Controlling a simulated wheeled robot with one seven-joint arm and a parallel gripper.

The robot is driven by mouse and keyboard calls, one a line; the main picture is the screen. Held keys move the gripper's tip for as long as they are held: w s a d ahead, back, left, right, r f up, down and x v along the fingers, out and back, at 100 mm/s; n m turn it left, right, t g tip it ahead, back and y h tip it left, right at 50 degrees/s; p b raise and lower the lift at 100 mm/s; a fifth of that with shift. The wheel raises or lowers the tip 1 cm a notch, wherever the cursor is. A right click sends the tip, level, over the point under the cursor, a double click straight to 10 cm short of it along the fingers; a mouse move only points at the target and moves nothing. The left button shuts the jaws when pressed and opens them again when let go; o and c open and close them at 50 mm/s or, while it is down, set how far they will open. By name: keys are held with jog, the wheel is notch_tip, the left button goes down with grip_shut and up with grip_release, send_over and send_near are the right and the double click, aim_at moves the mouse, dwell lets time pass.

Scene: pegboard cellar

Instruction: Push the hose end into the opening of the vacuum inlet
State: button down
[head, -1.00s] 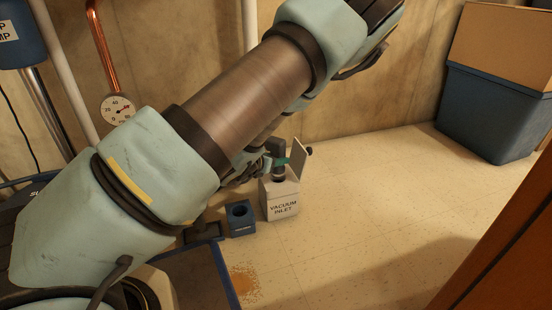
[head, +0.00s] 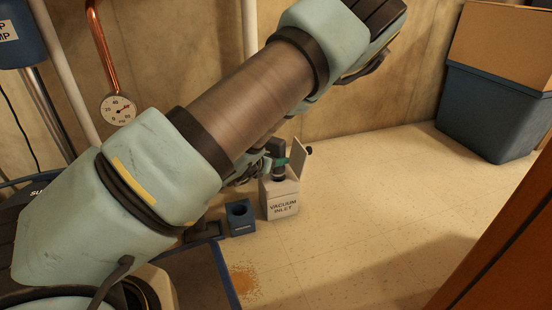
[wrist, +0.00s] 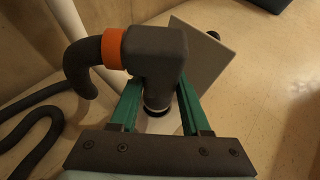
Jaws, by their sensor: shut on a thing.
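The hose end (wrist: 158,52) is a dark grey elbow with an orange collar and a black hose on its left side. My gripper (wrist: 158,92), with green fingers, is shut on it. In the head view the hose end (head: 278,148) stands upright over the vacuum inlet (head: 281,198), a pale labelled box with its flap raised at the right. The elbow's black lower end is at the box's top. I cannot tell how far it is inside, as the elbow and fingers hide the opening. My arm hides part of the gripper.
A blue block with a round hole (head: 240,217) stands on the floor left of the inlet. Loose black hose (wrist: 45,125) curls at the left in the wrist view. A blue bin (head: 490,115) stands at the back right. Floor right of the inlet is clear.

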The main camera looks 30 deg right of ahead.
aim_at(276, 169)
jog(key=shift+f+b, duration=0.55)
jog(key=shift+f, duration=1.35)
dwell(2.8)
jog(key=shift+r+p, duration=0.1)
jog(key=shift+p, duration=0.2)
dwell(0.6)
jog(key=shift+c, duration=1.4)
grip_release()
jog(key=shift+a, duration=0.1)
jog(key=p+v, duration=0.5)
jog(key=v, duration=0.5)
jog(key=shift+s+a+r, duration=0.15)
jog(key=shift+s+a, duration=0.05)
jog(key=shift+a, duration=0.05)
